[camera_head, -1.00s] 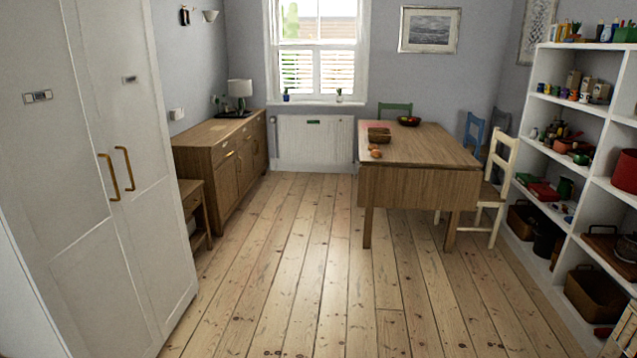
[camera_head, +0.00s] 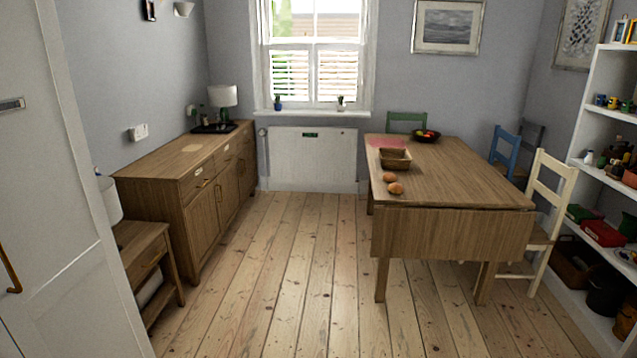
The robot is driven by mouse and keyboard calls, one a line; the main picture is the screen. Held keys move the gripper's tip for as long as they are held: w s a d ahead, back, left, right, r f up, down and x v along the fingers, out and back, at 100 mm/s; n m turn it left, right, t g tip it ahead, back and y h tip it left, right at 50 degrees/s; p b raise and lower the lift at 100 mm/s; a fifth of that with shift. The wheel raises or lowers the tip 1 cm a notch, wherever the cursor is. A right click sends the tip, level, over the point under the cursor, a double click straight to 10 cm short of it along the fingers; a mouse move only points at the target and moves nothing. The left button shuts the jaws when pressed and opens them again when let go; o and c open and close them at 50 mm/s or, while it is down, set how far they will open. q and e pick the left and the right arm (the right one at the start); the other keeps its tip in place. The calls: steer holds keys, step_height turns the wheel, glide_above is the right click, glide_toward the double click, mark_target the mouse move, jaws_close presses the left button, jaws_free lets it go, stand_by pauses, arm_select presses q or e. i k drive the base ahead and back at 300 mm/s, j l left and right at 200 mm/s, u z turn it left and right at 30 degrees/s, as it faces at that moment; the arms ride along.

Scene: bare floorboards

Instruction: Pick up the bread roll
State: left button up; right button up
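Two round, orange-brown things that look like bread rolls lie on the near left part of the wooden table (camera_head: 460,180). One roll (camera_head: 389,177) lies slightly farther back, and the other roll (camera_head: 396,188) lies just in front of it, near the table's left edge. A brown basket (camera_head: 395,159) stands on the table behind them; I cannot make out what is in it. Neither of my grippers shows in the view.
A wooden sideboard (camera_head: 185,185) and a small side table (camera_head: 142,262) line the left, beyond a white cupboard (camera_head: 70,240). White shelves (camera_head: 606,105) stand at right. A cream chair (camera_head: 548,205) is at the table's right side. The floorboards (camera_head: 300,260) in the middle are clear.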

mark_target(395, 188)
steer(key=i, duration=1.95)
steer(key=i+z, duration=0.15)
steer(key=i, duration=0.35)
steer(key=i+j+z, duration=0.15)
steer(key=i, duration=0.4)
steer(key=i+j+z, duration=0.15)
steer(key=i, duration=0.35)
